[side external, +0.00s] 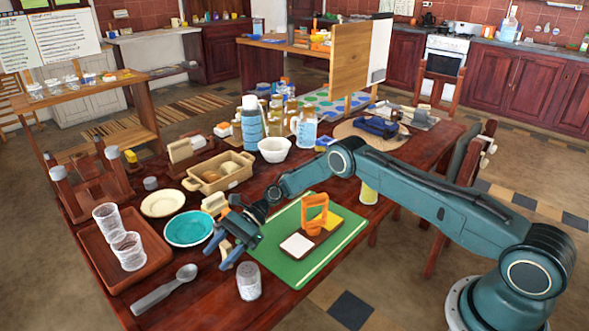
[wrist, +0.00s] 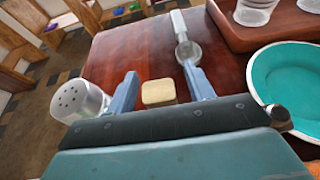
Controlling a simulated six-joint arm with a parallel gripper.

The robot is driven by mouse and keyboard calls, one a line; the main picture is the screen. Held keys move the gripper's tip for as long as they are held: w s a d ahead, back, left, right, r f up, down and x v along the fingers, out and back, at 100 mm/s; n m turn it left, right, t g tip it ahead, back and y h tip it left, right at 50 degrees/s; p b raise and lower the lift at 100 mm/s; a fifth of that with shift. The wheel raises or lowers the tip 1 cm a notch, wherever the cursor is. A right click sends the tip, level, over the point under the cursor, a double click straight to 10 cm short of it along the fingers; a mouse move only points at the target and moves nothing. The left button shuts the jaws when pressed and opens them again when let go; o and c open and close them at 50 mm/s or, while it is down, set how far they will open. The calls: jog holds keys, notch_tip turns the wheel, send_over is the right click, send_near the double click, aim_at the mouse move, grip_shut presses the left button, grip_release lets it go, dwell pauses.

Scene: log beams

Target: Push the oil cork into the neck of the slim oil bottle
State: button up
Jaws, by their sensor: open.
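My gripper (side external: 226,250) is open over the near side of the table, pointing down. In the wrist view its two blue fingers (wrist: 159,75) stand apart. A small tan, rounded block (wrist: 158,92) shows between them, with gaps on both sides; in the side view a pale piece (side external: 227,257) shows at the fingers. I cannot tell whether this is the oil cork. Several small bottles (side external: 291,108) stand crowded behind the blue flask. I cannot tell which, if any, is the slim oil bottle, and their necks are too small to read.
A clear shaker with a perforated top (side external: 249,282) (wrist: 80,100) stands close to the gripper. A teal plate (side external: 188,229), a grey spoon (side external: 165,290), a brown tray with glasses (side external: 100,275) and a green board (side external: 300,275) surround it. The blue flask (side external: 251,125) stands farther back.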

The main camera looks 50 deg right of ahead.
jog(key=c, duration=1)
jog(key=shift+c, duration=0.2)
jog(key=shift+r, duration=0.1)
notch_tip(320, 180, up, 20)
dwell(0.3)
jog(key=shift+d, duration=0.1)
dwell(0.4)
